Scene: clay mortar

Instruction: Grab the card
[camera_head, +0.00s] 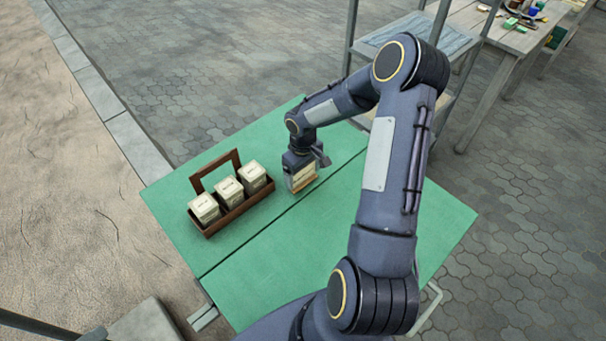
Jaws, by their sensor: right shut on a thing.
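My right gripper (303,168) points down over the green table, just right of the wooden caddy. It is shut on a small pale beige piece with a brownish lower edge, which I take to be the card (302,178). The gripper's body and fingers hide part of it. I cannot tell whether its lower edge touches the table. No other card shows. My left gripper is not in view.
A brown wooden caddy (238,212) with a handle holds three pale labelled containers (229,190). The green table (270,262) has a seam across it, and its front part is clear. A wooden workbench (500,35) with small items stands at the upper right.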

